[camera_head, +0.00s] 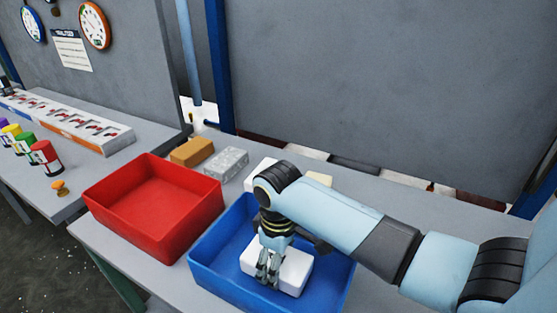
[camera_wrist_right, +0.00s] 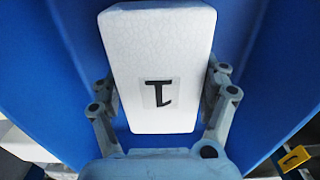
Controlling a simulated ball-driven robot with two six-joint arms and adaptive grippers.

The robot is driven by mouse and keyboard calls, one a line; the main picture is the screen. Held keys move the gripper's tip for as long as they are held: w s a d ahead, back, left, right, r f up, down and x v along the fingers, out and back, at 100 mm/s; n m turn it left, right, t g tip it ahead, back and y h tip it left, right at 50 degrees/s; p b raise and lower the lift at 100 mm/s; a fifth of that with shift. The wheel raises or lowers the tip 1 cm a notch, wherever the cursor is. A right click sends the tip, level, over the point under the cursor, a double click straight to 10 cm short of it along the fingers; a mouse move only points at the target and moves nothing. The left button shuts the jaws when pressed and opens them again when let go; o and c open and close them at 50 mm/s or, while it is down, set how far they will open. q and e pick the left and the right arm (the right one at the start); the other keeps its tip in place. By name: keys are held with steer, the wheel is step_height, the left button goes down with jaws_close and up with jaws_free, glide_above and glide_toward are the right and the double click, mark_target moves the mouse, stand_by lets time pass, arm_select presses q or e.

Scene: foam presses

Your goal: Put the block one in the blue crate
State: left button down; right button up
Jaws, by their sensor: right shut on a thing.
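The white foam block one (camera_head: 293,271), marked with a black "1" in the right wrist view (camera_wrist_right: 158,60), is inside the blue crate (camera_head: 208,272). My right gripper (camera_head: 268,278) points down into the crate and is shut on the block, with a finger on each side of it. The crate's blue inside fills most of the right wrist view (camera_wrist_right: 50,70) behind the block. I cannot tell whether the block touches the crate's floor. My left gripper is not in view.
A red crate (camera_head: 150,215) stands left of the blue one. Behind them lie an orange-brown block (camera_head: 192,151), a grey speckled block (camera_head: 226,163) and paler blocks partly hidden by my right arm. Coloured cans (camera_head: 45,156) stand on the left table.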

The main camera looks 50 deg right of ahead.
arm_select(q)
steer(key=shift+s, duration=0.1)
arm_select(e)
steer(key=shift+f, duration=0.1)
steer(key=o, duration=0.8)
steer(key=shift+c, duration=0.2)
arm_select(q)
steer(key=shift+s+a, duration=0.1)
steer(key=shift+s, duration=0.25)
arm_select(e)
steer(key=o, duration=0.3)
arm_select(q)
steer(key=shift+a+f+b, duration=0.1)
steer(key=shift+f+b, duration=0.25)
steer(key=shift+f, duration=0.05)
arm_select(e)
step_height(320, 180, up, 12)
